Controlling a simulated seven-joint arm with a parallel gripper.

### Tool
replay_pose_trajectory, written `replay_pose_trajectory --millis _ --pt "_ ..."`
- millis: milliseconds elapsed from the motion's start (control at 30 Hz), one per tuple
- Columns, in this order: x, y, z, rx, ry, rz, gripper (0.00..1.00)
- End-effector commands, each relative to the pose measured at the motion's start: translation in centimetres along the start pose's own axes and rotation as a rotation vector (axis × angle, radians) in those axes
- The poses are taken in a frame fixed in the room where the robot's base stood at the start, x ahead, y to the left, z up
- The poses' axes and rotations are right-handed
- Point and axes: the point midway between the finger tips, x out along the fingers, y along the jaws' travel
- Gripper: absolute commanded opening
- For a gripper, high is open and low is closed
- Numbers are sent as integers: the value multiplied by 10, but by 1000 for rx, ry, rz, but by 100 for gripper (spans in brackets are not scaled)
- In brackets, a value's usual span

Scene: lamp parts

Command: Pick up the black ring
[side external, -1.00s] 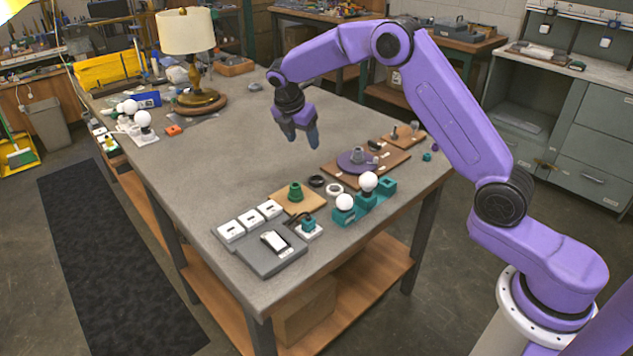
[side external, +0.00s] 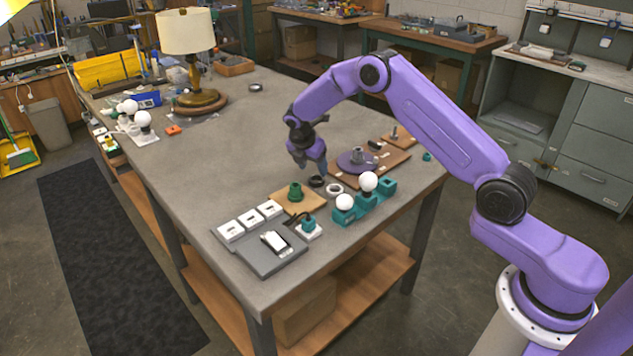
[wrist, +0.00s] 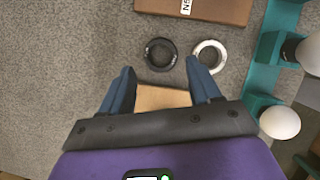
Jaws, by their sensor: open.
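The black ring (side external: 316,181) lies flat on the grey table, close to a white ring (side external: 335,189). In the wrist view the black ring (wrist: 160,54) is ahead of the fingertips, roughly between their lines, with the white ring (wrist: 209,54) just to its right. My gripper (side external: 311,168) is above the table by the black ring, pointing down. In the wrist view my gripper (wrist: 160,75) has its two blue fingers spread apart with nothing between them. The gap in height to the ring is hard to judge.
A tan board (side external: 300,203) with a green socket (side external: 295,191) is in front of the rings. A teal holder (side external: 366,202) with white bulbs stands to the right. A brown board with a purple disc (side external: 356,160) is behind.

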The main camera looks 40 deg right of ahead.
Motion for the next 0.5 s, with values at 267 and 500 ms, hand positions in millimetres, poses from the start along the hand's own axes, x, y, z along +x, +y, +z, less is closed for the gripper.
replay_pose_trajectory --millis 267,500 --pt "37 -1 -6 1 1 -3 63" --pt "50 0 -5 0 0 0 63"
